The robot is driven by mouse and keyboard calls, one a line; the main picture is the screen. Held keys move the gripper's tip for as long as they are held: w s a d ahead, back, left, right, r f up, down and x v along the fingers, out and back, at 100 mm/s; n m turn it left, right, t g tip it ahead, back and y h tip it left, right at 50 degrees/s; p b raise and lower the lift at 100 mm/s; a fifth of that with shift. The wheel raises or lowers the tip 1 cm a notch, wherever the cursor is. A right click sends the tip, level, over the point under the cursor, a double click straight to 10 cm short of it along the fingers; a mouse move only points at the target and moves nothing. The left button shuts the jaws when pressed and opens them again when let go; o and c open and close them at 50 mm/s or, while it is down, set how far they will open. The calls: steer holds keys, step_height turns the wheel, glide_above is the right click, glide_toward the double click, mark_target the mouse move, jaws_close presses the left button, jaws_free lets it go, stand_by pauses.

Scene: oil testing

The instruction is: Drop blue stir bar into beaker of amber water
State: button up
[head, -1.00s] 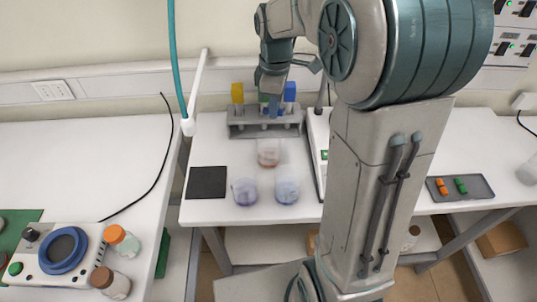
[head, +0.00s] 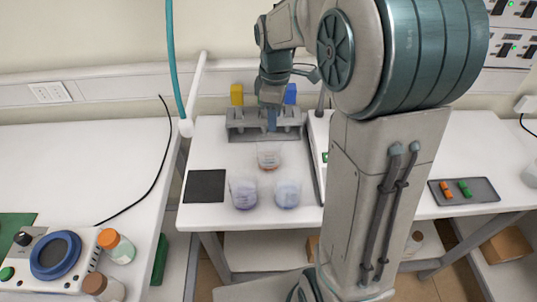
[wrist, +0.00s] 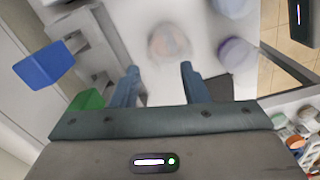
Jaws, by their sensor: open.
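The beaker of amber water (head: 268,160) stands on the white table in front of the grey rack, and it shows blurred between my fingers in the wrist view (wrist: 170,43). Its contents look reddish-amber; I cannot tell whether anything lies inside. I cannot make out a blue stir bar in either view. The grey tray (head: 480,196) at the right holds an orange bar (head: 446,190) and a green bar (head: 464,187). My gripper (head: 272,128) is in front of the rack, behind the amber beaker. Its fingers (wrist: 158,75) are apart with nothing seen between them.
A green cap (wrist: 88,100) shows close to my gripper. A black mat (head: 205,186) lies left.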

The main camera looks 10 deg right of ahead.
step_height(320, 180, up, 14)
steer(key=shift+f, duration=0.25)
stand_by(0.4)
steer(key=s+f+m+t, duration=0.1)
steer(key=s+f+m, duration=0.5)
steer(key=s, duration=0.3)
steer(key=s+f+m+t, duration=0.2)
steer(key=s+f+m, duration=0.4)
steer(key=s, duration=0.4)
steer(key=shift+a+f+m, duration=0.15)
steer(key=shift+m, duration=0.25)
